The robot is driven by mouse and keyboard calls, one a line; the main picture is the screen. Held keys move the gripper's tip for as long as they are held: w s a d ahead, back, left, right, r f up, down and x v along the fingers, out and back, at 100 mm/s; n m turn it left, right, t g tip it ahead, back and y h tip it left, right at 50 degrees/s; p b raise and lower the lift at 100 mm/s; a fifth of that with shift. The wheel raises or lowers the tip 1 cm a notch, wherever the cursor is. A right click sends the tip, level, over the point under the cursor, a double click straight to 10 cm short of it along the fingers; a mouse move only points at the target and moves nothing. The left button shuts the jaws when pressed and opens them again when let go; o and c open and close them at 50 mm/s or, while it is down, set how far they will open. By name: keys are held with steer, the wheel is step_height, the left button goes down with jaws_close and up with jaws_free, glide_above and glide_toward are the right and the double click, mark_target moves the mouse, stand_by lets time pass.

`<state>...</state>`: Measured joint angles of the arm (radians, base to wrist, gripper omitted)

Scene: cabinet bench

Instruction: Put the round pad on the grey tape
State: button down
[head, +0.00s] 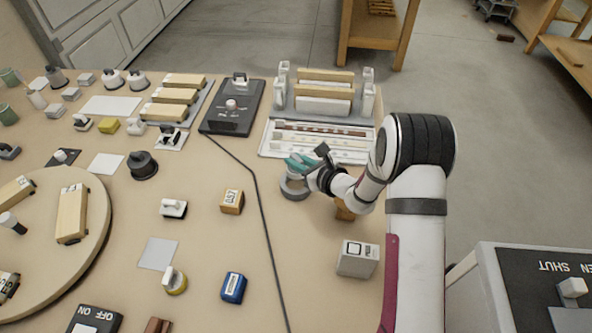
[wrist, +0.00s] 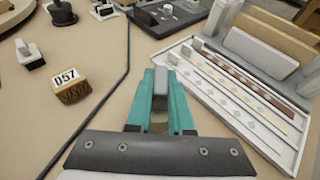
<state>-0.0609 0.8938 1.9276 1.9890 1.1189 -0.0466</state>
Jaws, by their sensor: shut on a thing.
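My gripper (head: 301,163), with teal fingers, is low over the bench in front of the white tray. In the wrist view its fingers (wrist: 160,92) are shut on a dark grey upright grip (wrist: 160,80), which looks like the handle of the round pad. The pad's base is mostly hidden there. A grey round piece (head: 293,189) with a paler middle shows right under the fingers in the head view. I cannot tell whether this is the grey tape, the pad's base or both together, nor whether the held thing touches the bench.
The white tray (head: 269,151) with coloured strips lies just behind my gripper. A dark round piece with a knob (head: 143,166) stands further left. A pale box (head: 357,260) stands in front.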

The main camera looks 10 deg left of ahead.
steer(key=shift+f, duration=1.95)
steer(key=c, duration=0.8)
jaws_free()
steer(key=shift+f, duration=0.1)
